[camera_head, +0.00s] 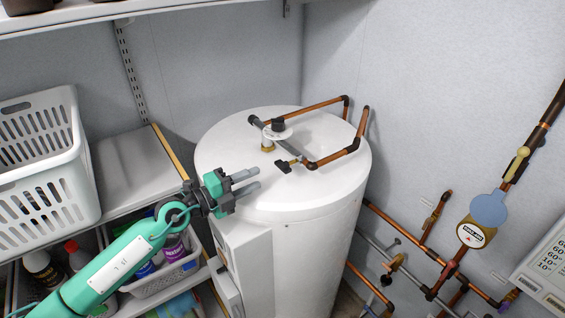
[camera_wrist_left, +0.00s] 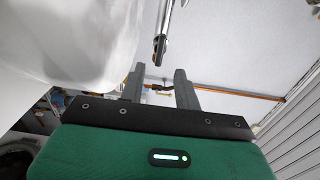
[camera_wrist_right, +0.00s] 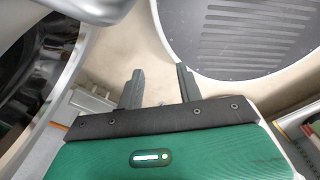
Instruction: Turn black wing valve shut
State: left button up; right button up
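A white cylindrical tank (camera_head: 225,165) stands in the middle of the head view, with copper pipes and fittings on its top. A small black handle (camera_head: 283,166) sits beside a brass fitting at the front of the pipework. A second black knob (camera_head: 278,124) stands farther back, above a pale disc; I cannot tell for sure which is the wing valve. My left gripper (camera_head: 250,181) is over the tank's left front edge, left of the front black handle and apart from it. Its fingers are spread and empty in the left wrist view (camera_wrist_left: 158,83). My right gripper (camera_wrist_right: 160,86) is open and empty, outside the head view.
A white basket (camera_head: 42,165) stands on the shelf at left, with bottles below. Copper pipes and a round gauge (camera_head: 471,235) are on the right wall. A copper pipe (camera_head: 340,157) bends over the tank's right side. The tank's front top is bare.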

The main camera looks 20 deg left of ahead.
aim_at(279, 168)
pick_arm(q)
jog(key=p+x, duration=0.2)
jog(key=x, duration=0.6)
jog(key=shift+w+d+r, duration=0.1)
jog(key=shift+w+d, duration=0.05)
jog(key=shift+w, duration=0.05)
jog(key=shift+w+d+p, duration=0.35)
jog(key=shift+w+d, duration=0.1)
jog(key=shift+w, duration=0.1)
grip_shut()
